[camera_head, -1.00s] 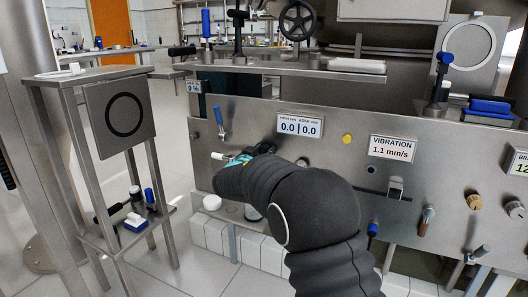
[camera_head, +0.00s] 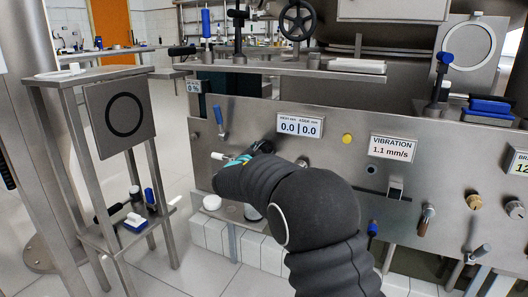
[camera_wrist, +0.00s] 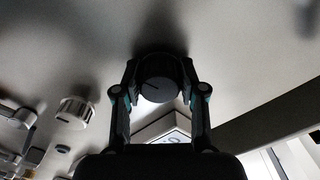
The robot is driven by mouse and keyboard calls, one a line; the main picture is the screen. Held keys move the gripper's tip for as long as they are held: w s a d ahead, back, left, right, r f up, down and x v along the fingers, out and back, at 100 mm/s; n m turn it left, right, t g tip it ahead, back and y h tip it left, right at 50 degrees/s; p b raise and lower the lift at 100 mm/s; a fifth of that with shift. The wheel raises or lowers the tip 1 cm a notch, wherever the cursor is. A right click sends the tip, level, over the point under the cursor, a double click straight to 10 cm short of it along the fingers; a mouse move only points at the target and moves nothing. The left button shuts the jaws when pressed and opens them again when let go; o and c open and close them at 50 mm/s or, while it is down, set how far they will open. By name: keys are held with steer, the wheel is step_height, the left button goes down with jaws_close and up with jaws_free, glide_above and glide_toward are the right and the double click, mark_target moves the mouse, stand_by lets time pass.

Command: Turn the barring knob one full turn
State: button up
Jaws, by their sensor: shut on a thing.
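The barring knob (camera_wrist: 158,88) is a dark round knob with a thin pale line on its face, in the upper middle of the wrist view. The line points to the upper left there. My gripper (camera_wrist: 159,70) has one finger on each side of the knob and is shut on it. In the head view my gripper (camera_head: 238,163) is at the steel front panel (camera_head: 330,165), left of centre. My dark arm covers most of it and I cannot make out the knob's mark there.
A display reading 0.0 | 0.0 (camera_head: 300,125) is just above my arm. A blue-handled lever (camera_head: 219,120) is to its upper left. A pale ribbed knob (camera_wrist: 75,111) is near the gripper in the wrist view. A steel stand (camera_head: 92,170) is at left.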

mark_target(268, 118)
stand_by(0.6)
steer(key=o, duration=1.1)
steer(key=shift+o, duration=0.2)
steer(key=shift+r, duration=0.1)
step_height(268, 118, up, 10)
steer(key=shift+f, duration=0.1)
